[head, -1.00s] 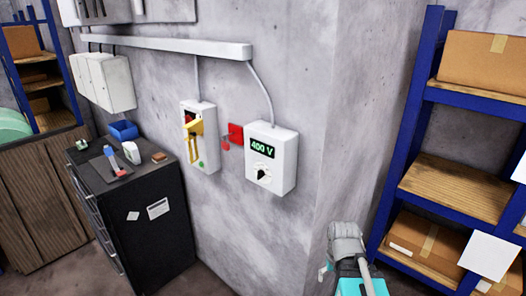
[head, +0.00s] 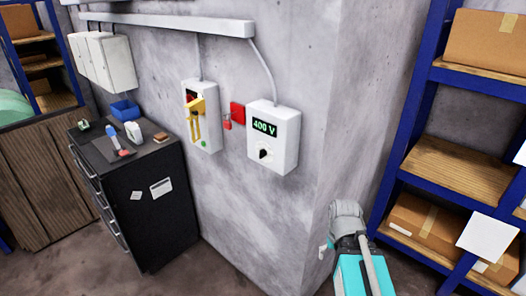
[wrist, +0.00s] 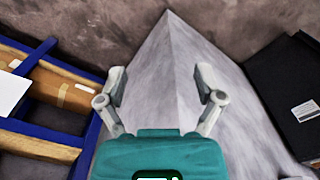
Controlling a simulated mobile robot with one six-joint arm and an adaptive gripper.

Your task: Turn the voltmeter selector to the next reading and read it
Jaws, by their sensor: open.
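The voltmeter box (head: 286,150) is white and fixed to the concrete wall. Its display (head: 265,128) reads 400 V in green. The selector (head: 264,154) is a small black knob below the display; its exact pointing is too small to tell. My gripper (wrist: 161,88) is open and empty in the wrist view, its two fingers apart in front of the wall corner. In the head view my arm shows at the lower right, below and right of the voltmeter and apart from it. The voltmeter is not seen in the wrist view.
A black drawer cabinet (head: 158,205) stands at left, a blue shelf with boxes (head: 422,228) at right. The wall corner (head: 325,150) juts between.

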